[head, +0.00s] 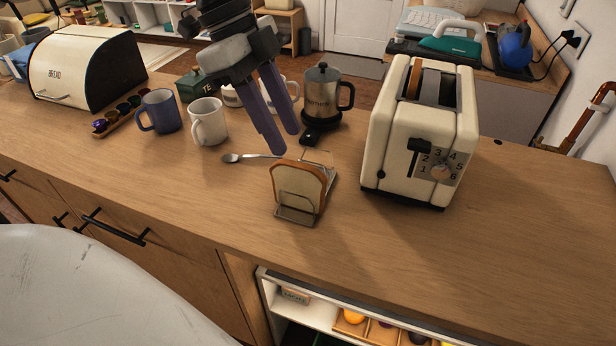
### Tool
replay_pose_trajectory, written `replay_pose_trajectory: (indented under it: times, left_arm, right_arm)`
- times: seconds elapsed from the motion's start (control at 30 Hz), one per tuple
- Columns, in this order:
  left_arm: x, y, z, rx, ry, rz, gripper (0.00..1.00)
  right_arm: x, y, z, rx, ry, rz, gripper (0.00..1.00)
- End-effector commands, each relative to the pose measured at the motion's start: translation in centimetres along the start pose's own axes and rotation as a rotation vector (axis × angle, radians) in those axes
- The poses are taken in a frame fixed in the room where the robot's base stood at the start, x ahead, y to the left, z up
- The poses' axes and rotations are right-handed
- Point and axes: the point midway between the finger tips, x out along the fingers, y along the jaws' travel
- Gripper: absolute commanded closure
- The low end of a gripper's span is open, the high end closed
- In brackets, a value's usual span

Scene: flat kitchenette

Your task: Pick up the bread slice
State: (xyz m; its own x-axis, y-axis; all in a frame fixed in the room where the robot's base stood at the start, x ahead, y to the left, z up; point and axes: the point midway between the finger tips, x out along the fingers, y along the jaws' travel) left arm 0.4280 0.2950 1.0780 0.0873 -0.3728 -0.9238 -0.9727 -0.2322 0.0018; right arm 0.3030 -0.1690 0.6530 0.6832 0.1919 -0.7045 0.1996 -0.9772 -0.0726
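A bread slice (297,185) with a brown crust stands upright in a small metal wire rack (296,215) on the wooden counter. My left gripper (284,141) comes down from the top of the head view. Its two purple-grey fingers are apart with nothing between them, and their tips are above and behind the slice, not touching it. Another brown-crusted slice (414,82) shows in one slot of the cream toaster (402,140), to the right of the rack. My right gripper is not in view.
A spoon (250,157) lies behind the rack. A blue mug (160,111), a white mug (208,122) and a metal coffee pot (322,97) stand farther back. A bread box (80,68) is at far left. The counter right of the toaster is mostly clear.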

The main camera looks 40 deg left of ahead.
Motion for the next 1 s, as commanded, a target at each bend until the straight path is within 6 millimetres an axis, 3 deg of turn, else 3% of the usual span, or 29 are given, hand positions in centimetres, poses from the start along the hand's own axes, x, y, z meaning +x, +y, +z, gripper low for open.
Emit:
replay_pose_trajectory:
  times: [0.2, 0.6, 0.9, 1.0]
  left_arm:
    - [2.6, 0.0, 0.1, -0.001, -0.002, 0.001, 0.66]
    - [7.5, 0.3, -0.1, -0.001, -0.003, 0.002, 0.66]
    - [7.9, 0.3, -0.1, -0.001, 0.000, 0.000, 0.66]
    - [7.9, 0.3, -0.1, -0.001, 0.000, 0.000, 0.83]
  right_arm:
    - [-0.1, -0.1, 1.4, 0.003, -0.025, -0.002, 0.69]
    - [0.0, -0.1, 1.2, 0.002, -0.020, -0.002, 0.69]
    - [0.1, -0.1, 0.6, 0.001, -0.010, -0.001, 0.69]
    - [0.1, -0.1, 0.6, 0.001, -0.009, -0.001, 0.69]
